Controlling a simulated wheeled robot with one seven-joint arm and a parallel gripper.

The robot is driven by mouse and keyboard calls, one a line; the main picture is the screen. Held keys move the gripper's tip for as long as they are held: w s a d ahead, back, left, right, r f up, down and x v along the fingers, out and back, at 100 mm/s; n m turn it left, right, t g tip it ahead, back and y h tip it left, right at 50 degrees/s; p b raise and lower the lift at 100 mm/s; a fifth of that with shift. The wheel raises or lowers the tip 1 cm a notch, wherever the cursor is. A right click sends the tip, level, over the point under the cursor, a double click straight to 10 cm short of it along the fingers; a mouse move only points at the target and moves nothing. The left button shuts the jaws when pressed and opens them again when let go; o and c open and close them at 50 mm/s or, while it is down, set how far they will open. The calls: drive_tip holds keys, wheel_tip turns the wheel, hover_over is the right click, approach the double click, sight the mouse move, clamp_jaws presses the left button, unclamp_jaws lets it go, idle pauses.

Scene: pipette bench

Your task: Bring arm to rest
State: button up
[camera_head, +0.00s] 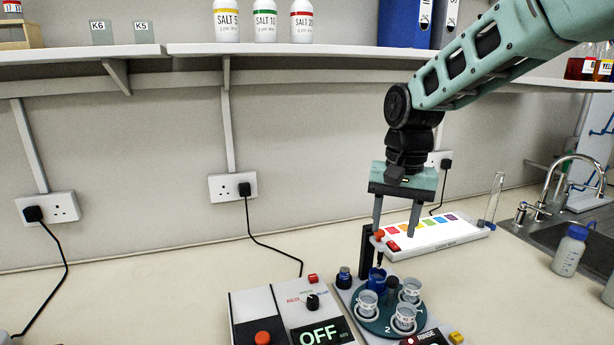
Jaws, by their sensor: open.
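My gripper (394,222) hangs from my arm right of centre in the head view, fingers pointing down. Its two fingers are apart and nothing shows between them. It is above and behind a carousel device (372,325) with a round blue-green plate holding several clear cups (405,316) and a blue cup (377,278). The left fingertip appears close to the red-topped part (379,236) on the device's black post (367,250); I cannot tell whether they touch.
A grey control box (270,310) reading OFF stands left of the carousel. A white strip with coloured squares (440,240) lies behind. A wash bottle (569,252) and sink tap (545,200) are at right. A shelf (300,48) with bottles runs above.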

drive_tip(key=s+a+f+n, duration=0.1)
drive_tip(key=s+n, duration=0.3)
drive_tip(key=s, duration=0.5)
drive_tip(key=s+a+f+n, duration=0.2)
drive_tip(key=s+f+n, duration=0.1)
drive_tip(key=s, duration=0.7)
drive_tip(key=s+a+f+n, duration=0.1)
drive_tip(key=s+n, duration=0.3)
drive_tip(key=s, duration=0.5)
drive_tip(key=shift+s+a+f+n, duration=0.25)
drive_tip(key=shift+a+f+n, duration=0.05)
drive_tip(key=shift+a+f, duration=0.15)
